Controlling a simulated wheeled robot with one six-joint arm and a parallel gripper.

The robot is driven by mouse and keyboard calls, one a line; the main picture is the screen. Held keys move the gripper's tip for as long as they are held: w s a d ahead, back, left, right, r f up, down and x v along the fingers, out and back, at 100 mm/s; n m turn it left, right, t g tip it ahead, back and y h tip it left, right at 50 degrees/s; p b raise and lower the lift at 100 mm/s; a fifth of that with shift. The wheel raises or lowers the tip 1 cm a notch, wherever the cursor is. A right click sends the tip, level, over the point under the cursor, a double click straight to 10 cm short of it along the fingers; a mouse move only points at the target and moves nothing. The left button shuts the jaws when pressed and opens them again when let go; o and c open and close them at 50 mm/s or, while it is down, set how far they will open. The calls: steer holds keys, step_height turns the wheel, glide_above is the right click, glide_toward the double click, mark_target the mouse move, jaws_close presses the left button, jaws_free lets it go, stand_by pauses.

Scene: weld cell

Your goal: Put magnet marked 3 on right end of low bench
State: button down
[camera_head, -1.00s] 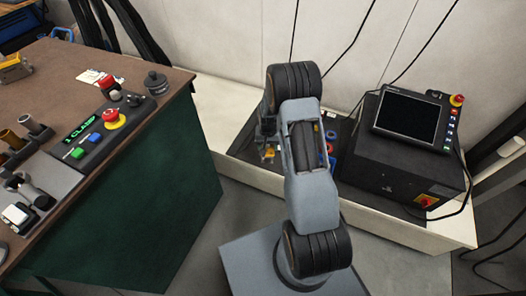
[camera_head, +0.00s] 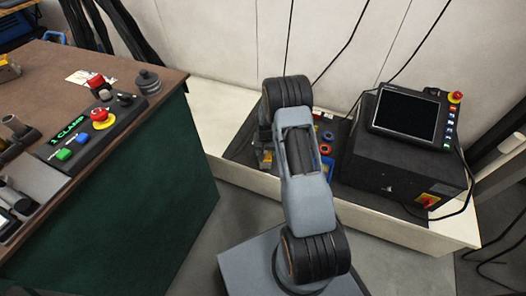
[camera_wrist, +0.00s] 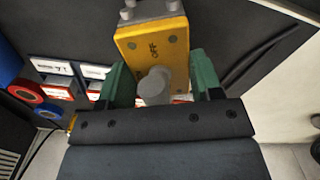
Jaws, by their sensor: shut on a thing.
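A yellow block-shaped magnet (camera_wrist: 151,45) with a grey round knob and the word OFF shows in the wrist view. My gripper (camera_wrist: 161,82) is shut on it, with one green finger on each side. I see no number on the magnet. The low bench (camera_head: 405,234) is cream with a dark mat and stands along the wall in the head view. My gripper (camera_head: 264,158) is over the left part of this bench, mostly hidden behind my arm. I cannot tell whether the magnet touches the mat.
A black controller box (camera_head: 400,172) with a screen (camera_head: 404,115) fills most of the bench's right part. Red and blue rings (camera_head: 326,142) lie left of it. A green workbench (camera_head: 150,200) with a button panel stands at left.

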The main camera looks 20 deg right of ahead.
steer(key=shift+f, duration=0.1)
steer(key=shift+c, duration=1.4)
jaws_free()
step_height(320, 180, up, 12)
steer(key=p, duration=0.4)
steer(key=shift+f, duration=0.1)
steer(key=s+a+r+n+t, duration=0.15)
steer(key=s+a+r, duration=0.35)
steer(key=r, duration=0.5)
steer(key=s+a+r+n, duration=0.2)
steer(key=s+a+r, duration=0.1)
steer(key=s+r, duration=0.55)
steer(key=s+a+r+n+t, duration=0.1)
steer(key=s+a+r, duration=0.3)
steer(key=s, duration=0.4)
steer(key=shift+s, duration=0.25)
